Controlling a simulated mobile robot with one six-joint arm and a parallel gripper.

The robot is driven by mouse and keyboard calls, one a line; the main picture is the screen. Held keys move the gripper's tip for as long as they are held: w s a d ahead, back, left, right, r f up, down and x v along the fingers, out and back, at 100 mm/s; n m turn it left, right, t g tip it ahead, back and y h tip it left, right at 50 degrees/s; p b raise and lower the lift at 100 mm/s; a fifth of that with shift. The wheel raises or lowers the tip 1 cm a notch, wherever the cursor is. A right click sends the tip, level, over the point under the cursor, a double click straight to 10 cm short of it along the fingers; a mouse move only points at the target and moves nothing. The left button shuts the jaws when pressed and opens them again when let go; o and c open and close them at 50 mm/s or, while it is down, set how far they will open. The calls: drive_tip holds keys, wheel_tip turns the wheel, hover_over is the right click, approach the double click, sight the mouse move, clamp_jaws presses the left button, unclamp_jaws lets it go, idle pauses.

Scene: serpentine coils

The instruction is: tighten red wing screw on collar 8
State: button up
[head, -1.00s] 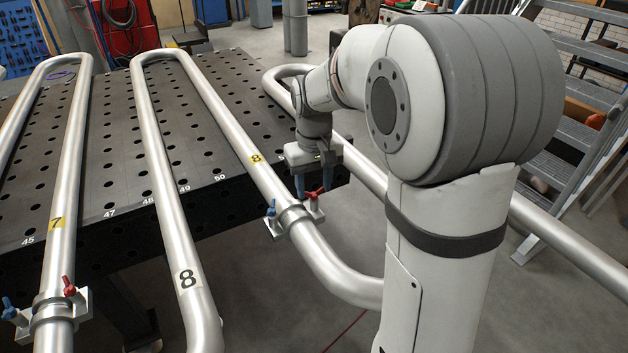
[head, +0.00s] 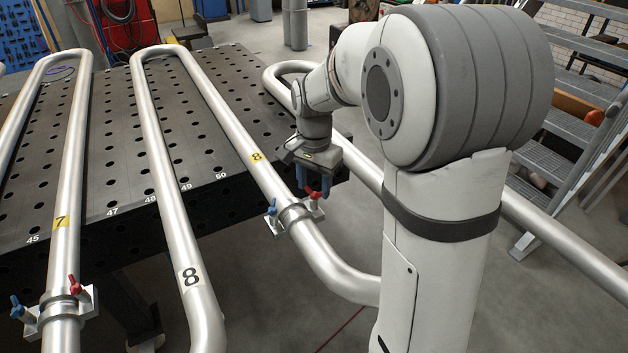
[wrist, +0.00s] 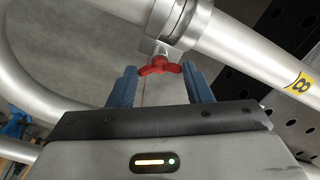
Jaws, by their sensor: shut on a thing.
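Collar 8 (head: 293,216) is a grey clamp around the steel pipe with the yellow 8 label. Its red wing screw (head: 313,193) stands on the right side of the collar, and a blue wing screw (head: 271,207) stands on the left side. My gripper (head: 314,187) points down at the red wing screw, with its blue fingers on either side of it. In the wrist view the red wing screw (wrist: 160,67) shows between the fingertips of my gripper (wrist: 161,72), which is shut on it. The exact finger contact is hard to see.
Collar 7 (head: 58,306) sits on the pipe at the lower left, with its own red and blue wing screws. A black perforated table (head: 110,185) lies under the coils. The pipe of coil 8 bends away below the collar, near my arm. Metal stairs (head: 565,130) stand at the right.

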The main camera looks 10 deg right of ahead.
sight(314, 189)
drive_tip(key=shift+w+r+m, duration=0.1)
drive_tip(key=shift+m, duration=0.9)
drive_tip(key=shift+w+r+m, duration=0.1)
drive_tip(key=shift+m, duration=0.9)
drive_tip(key=o, duration=1)
drive_tip(key=shift+s+f, duration=0.15)
wheel_tip(314, 189, up, 8)
drive_tip(key=shift+f+p, duration=0.1)
drive_tip(key=shift+p, duration=0.2)
